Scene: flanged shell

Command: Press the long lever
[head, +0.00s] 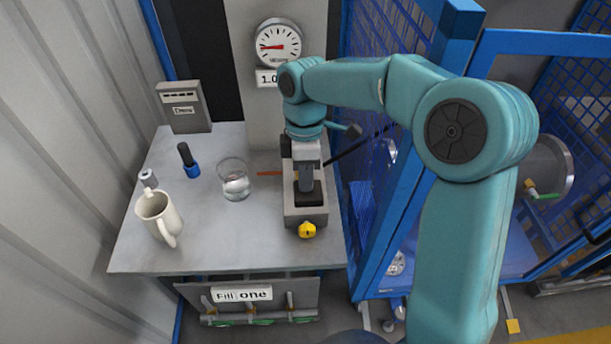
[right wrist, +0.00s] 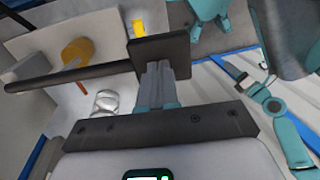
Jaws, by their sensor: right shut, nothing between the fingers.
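The long lever (head: 357,146) is a thin dark rod that runs from the grey box-shaped fixture (head: 304,217) to the upper right. In the right wrist view the dark rod (right wrist: 70,76) runs left from a flat dark plate (right wrist: 162,52). In the head view a dark square pad (head: 308,196) lies on the fixture. My right gripper (head: 306,187) points down over this pad. It is shut and empty, and its tips (right wrist: 154,66) are at the plate. I cannot tell whether they touch it. My left gripper is not in view.
On the grey table (head: 190,250) stand a white mug (head: 155,215), a glass (head: 233,180) and a dark-and-blue cylinder (head: 188,160). A yellow knob (head: 307,230) is at the fixture's front. A dial gauge (head: 277,43) hangs behind. Blue mesh panels (head: 383,190) stand right of the table.

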